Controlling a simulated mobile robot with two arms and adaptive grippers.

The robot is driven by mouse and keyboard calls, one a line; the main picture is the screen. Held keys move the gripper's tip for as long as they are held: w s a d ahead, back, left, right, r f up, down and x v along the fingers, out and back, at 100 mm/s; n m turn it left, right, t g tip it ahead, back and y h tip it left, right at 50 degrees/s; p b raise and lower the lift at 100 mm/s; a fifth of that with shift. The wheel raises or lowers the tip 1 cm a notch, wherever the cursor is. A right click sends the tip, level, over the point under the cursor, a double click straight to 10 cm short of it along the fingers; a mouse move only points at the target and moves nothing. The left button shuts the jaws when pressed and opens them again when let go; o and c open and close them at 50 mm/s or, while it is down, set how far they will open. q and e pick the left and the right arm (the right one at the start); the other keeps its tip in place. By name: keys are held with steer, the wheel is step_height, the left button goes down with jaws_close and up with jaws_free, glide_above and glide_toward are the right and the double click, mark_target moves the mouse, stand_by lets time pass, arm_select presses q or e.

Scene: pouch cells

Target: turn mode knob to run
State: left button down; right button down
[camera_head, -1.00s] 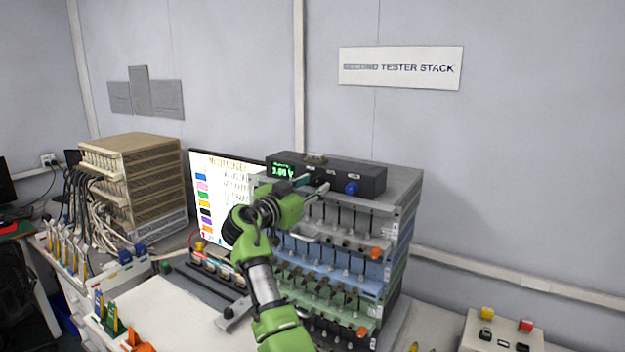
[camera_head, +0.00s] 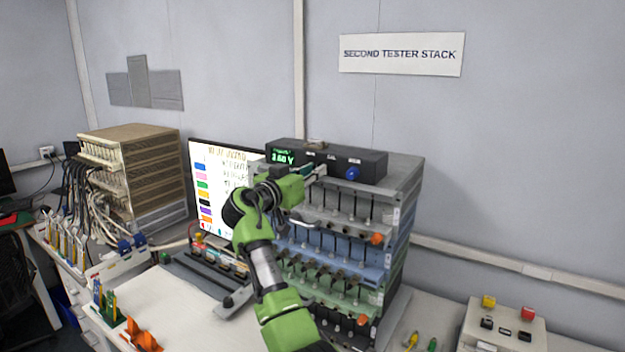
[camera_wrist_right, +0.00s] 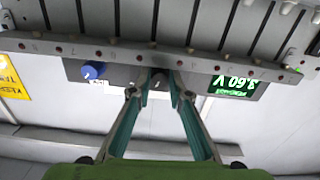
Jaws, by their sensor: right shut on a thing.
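A dark control box (camera_head: 376,168) sits on top of the tester stack, with a green display (camera_head: 282,157) reading 3.60 V and a blue knob (camera_head: 352,173). In the upside-down right wrist view, a black knob (camera_wrist_right: 159,82) is between the display (camera_wrist_right: 236,85) and the blue knob (camera_wrist_right: 93,70). My right gripper (camera_head: 314,172) is at the front of the box, its fingers hiding the black knob in the head view. In the wrist view my right gripper (camera_wrist_right: 160,88) is shut on this black knob. The knob's pointer and markings are too small to read. My left gripper is not in view.
The tester stack (camera_head: 405,195) has rows of levers and clips just below the box. A monitor (camera_head: 217,185) stands close to the left of my right arm. A button panel (camera_head: 505,325) is at the lower right. The sign (camera_head: 400,55) reads SECOND TESTER STACK.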

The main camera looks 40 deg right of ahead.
steer(key=shift+r+n, duration=0.1)
steer(key=shift+n, duration=1.1)
steer(key=c, duration=1.9)
jaws_free()
steer(key=v, duration=1.2)
steer(key=shift+w, duration=0.1)
